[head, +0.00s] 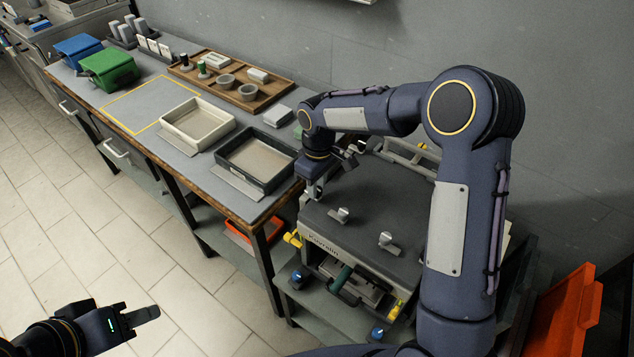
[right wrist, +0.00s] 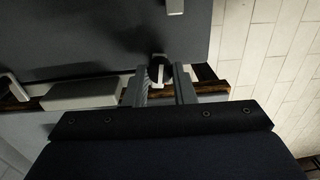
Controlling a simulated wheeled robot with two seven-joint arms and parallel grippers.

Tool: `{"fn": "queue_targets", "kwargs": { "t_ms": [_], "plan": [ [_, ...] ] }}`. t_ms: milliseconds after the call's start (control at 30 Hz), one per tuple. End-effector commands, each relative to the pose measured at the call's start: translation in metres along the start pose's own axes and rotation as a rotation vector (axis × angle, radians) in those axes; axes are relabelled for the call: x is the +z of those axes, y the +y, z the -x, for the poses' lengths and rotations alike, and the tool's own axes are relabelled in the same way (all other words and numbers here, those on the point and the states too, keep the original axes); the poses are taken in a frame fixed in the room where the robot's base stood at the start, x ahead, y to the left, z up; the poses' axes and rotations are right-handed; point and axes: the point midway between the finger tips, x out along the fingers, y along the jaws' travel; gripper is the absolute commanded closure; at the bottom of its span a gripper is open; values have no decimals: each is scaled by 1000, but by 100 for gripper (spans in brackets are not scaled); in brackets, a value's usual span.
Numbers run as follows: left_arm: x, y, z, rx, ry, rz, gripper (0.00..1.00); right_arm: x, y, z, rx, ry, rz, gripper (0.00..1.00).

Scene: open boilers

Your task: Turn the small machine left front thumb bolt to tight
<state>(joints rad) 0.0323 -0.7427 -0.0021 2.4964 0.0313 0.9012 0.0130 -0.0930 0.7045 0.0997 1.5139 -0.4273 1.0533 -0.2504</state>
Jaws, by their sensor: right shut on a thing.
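The small machine (head: 375,205) is a dark grey box with a flat top and a lettered front edge. Two light metal thumb bolts, one nearer the left (head: 342,215) and one nearer the right (head: 388,240), stand on its top. My right gripper (head: 315,190) points down at the machine's left corner. In the right wrist view its two fingers (right wrist: 162,86) are shut around a dark round thumb bolt with a pale wing (right wrist: 158,73). That bolt is mostly hidden in the head view. My left gripper (head: 140,318) is low at the left, over the floor, away from the machine.
A workbench (head: 225,182) stands left of the machine with a cream tray (head: 197,123), a black tray (head: 255,160) and a wooden tray (head: 285,91) on it. An orange bin (head: 568,315) stands at the right. The tiled floor (head: 100,230) in front is clear.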

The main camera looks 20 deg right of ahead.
Motion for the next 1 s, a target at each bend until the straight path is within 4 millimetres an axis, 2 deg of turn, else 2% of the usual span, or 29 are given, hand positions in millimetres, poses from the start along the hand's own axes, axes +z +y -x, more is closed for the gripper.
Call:
{"fn": "queue_targets", "kwargs": {
  "t_ms": [333,900,933,1000],
  "plan": [
    [-1,1,3,0,0,0,62,-1,0,1,2,-4,144,100],
    [-1,1,3,0,0,0,62,-1,0,1,2,-5,171,100],
    [-1,1,3,0,0,0,62,-1,0,1,2,-5,171,73],
    [-1,1,3,0,0,0,62,-1,0,1,2,-5,170,64]
  ]
}}
